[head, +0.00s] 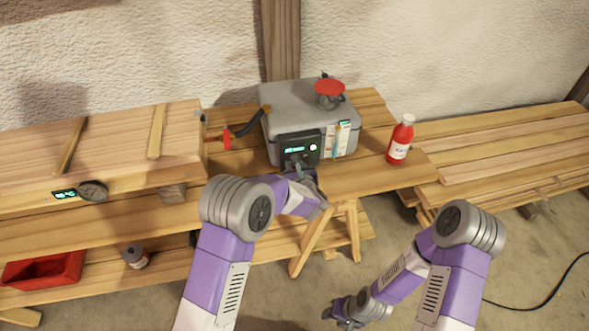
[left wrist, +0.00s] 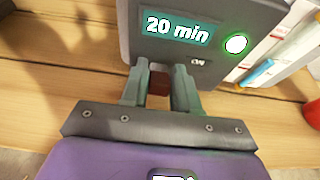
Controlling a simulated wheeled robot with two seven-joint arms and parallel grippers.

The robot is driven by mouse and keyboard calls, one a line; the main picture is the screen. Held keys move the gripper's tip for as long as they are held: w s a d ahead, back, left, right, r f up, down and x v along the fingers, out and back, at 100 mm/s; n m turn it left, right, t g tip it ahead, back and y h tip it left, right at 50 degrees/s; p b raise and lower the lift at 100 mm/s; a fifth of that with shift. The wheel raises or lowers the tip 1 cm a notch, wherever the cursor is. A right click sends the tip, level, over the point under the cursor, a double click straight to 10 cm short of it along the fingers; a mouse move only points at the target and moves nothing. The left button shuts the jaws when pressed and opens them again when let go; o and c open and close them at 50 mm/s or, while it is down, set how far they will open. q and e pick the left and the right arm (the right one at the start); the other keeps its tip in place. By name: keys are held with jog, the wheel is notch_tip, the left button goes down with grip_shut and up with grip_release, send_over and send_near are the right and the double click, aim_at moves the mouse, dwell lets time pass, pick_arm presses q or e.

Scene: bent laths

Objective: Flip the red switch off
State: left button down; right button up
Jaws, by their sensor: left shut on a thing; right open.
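A grey metal box (head: 350,142) stands on the wooden bench with a dark control panel (head: 312,146) on its front. In the left wrist view the panel (left wrist: 215,50) shows "20 min" and a lit green round light (left wrist: 237,44). My left gripper (head: 294,165) is at the lower part of this panel. In the left wrist view, its fingers (left wrist: 159,88) are shut on a dark red piece, the red switch (left wrist: 158,82), mostly hidden between them; its position cannot be read. My right gripper (head: 345,313) is open and empty, low over the floor.
A red cap (head: 329,88) tops the box, and a red-handled valve (head: 227,137) sits left of it. A red bottle (head: 400,142) stands right. A long wooden box (head: 110,145) with a gauge (head: 93,191), a red bin (head: 45,271) and planks (head: 510,150) flank the bench.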

pick_arm(q)
jog(key=shift+s+d+f+t+y+b, duration=0.15)
jog(key=shift+f+t+b, duration=0.25)
jog(key=shift+b, duration=0.9)
jog(key=shift+a+f+t+y+b, duration=0.15)
jog(key=shift+t+b, duration=0.3)
jog(key=shift+b, duration=0.85)
jog(key=shift+s+d+f+t+y+b, duration=0.1)
jog(key=shift+f+t+b, duration=0.3)
jog(key=shift+b, duration=0.9)
jog(key=shift+f+t+b, duration=0.1)
jog(key=shift+t+b, duration=0.35)
jog(key=shift+t, duration=0.1)
jog(key=shift+f+t+y, duration=0.3)
jog(key=shift+t+y, duration=0.3)
jog(key=shift+t, duration=0.5)
jog(key=c, duration=0.9)
grip_release()
jog(key=shift+s, duration=0.1)
